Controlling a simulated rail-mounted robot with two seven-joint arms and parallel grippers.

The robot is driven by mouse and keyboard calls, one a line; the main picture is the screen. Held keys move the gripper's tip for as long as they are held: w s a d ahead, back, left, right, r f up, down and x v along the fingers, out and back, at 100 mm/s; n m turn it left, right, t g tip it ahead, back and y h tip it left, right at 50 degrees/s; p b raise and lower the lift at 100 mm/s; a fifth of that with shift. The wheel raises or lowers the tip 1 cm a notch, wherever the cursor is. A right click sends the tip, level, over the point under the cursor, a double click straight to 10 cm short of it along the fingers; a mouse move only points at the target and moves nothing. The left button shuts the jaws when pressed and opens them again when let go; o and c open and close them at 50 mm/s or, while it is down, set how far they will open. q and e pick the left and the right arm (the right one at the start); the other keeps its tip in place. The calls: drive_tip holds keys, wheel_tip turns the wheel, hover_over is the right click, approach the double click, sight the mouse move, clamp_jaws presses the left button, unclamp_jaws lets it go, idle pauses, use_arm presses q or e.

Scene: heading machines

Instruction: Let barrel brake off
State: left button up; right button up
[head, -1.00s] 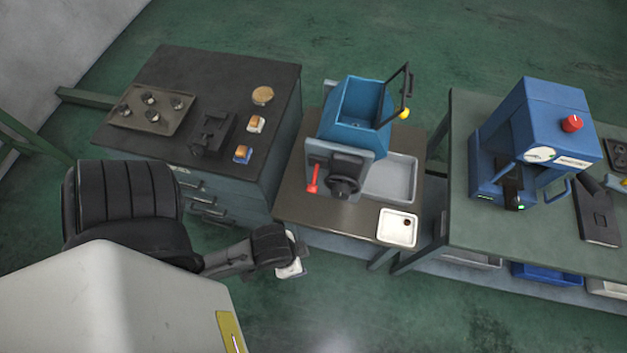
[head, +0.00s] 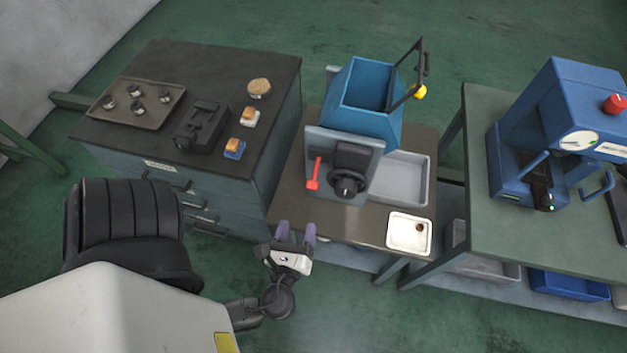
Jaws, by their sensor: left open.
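The blue barrel (head: 362,103) sits open-topped on its machine on the middle table, with its hinged frame guard (head: 424,60) raised. Below it is a grey plate with a black handwheel (head: 347,184). The red brake lever (head: 315,174) is on the left side of that plate, its thicker red end pointing down. My left gripper (head: 297,232) is open and empty in front of the middle table's front left edge, below and left of the lever and apart from it. My right gripper is not in view.
A grey tray (head: 404,179) and a white dish (head: 409,234) lie on the middle table. A dark cabinet (head: 222,65) with a vise (head: 203,125) stands at the left. A blue press (head: 570,125) stands on the right table. Floor in front is free.

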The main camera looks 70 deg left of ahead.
sight(314, 180)
use_arm(q)
drive_tip(key=w+a+m, duration=0.1)
drive_tip(key=w+a, duration=0.2)
drive_tip(key=w+a+m, duration=0.1)
drive_tip(key=w+a, duration=0.2)
drive_tip(key=a, duration=0.1)
drive_tip(key=w+a+m, duration=0.1)
drive_tip(key=w+a, duration=0.2)
drive_tip(key=shift+a+m+t+p, duration=0.25)
drive_tip(key=shift+m+t+p, duration=0.05)
drive_tip(key=shift+m+p, duration=0.1)
clamp_jaws()
idle(0.7)
